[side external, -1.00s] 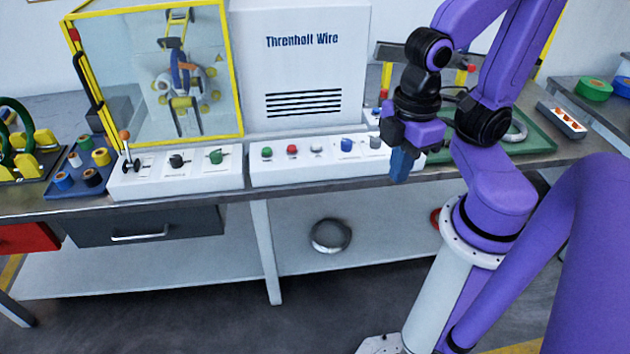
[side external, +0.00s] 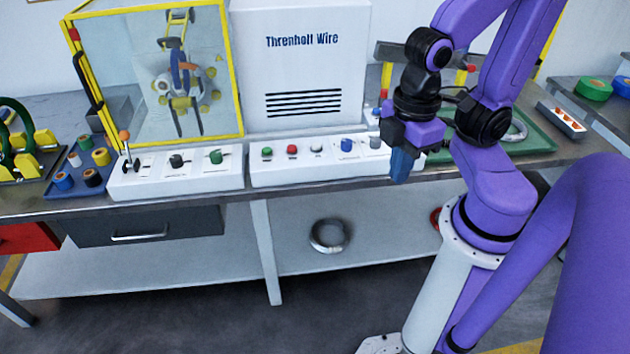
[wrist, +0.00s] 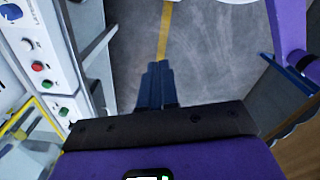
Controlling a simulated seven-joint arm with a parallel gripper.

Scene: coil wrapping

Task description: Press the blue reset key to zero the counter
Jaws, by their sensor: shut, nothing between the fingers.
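The blue key (side external: 347,145) sits on the right white control box (side external: 300,177), between a white button and a grey control. It also shows at the top left corner of the wrist view (wrist: 11,11). My gripper (side external: 402,170) is shut and empty. Its blue fingers point down in front of the right end of that box, to the right of the blue key and apart from it. In the wrist view the shut fingers (wrist: 157,85) hang over the floor, with the box off to the left. I cannot make out a counter display.
Green (side external: 267,152), red (side external: 292,150) and white (side external: 316,149) buttons stand left of the blue key. A white cabinet (side external: 300,70) rises behind the box. A left control box (side external: 175,185) and a yellow-framed enclosure (side external: 239,90) stand further left. A green tray (side external: 540,140) lies right.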

